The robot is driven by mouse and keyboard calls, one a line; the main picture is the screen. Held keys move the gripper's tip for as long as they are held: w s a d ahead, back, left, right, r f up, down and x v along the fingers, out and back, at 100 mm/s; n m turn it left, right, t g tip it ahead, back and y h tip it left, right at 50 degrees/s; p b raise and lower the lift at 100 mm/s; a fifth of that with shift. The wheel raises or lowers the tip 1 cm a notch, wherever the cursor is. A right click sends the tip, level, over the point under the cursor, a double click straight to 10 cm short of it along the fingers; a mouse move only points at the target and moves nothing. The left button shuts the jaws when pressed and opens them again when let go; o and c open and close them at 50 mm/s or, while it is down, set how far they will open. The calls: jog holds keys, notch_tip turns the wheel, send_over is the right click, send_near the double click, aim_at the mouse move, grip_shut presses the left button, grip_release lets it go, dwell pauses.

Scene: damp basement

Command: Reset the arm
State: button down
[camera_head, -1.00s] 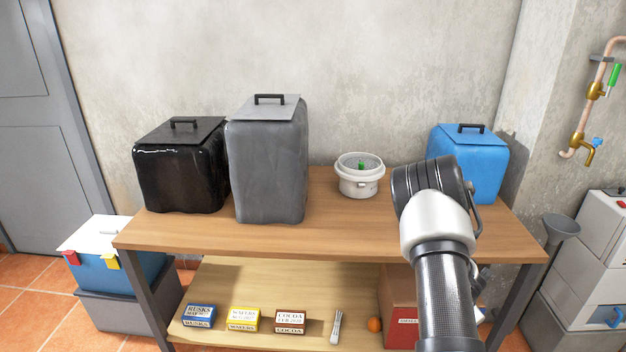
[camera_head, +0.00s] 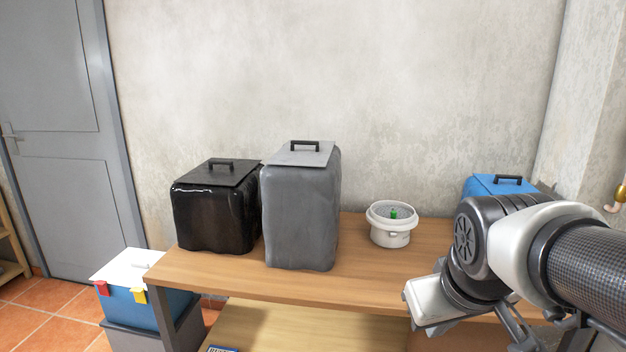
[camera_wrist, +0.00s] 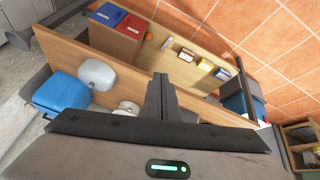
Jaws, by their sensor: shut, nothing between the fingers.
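My gripper (camera_wrist: 160,97) shows in the wrist view with its two dark fingers together and nothing between them. It hangs over the wooden table, with the lower shelf beyond it in that view. In the head view my arm comes in from the right, in front of the table's right end. I cannot make out the fingertips there. The arm covers part of the blue bin (camera_head: 483,186) and the table's right front edge.
The table (camera_head: 300,285) holds a black bin (camera_head: 213,212), a grey bin (camera_head: 300,215) and a white pot (camera_head: 390,233) with something green inside. A blue cooler (camera_head: 145,305) stands left.

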jog(key=s+a+m+y, duration=0.1)
jog(key=s+a, duration=0.3)
jog(key=s, duration=0.2)
notch_tip(320, 180, up, 22)
jog(key=p, duration=2.1)
jog(key=shift+s+m, duration=0.15)
jog(key=shift+m, duration=0.15)
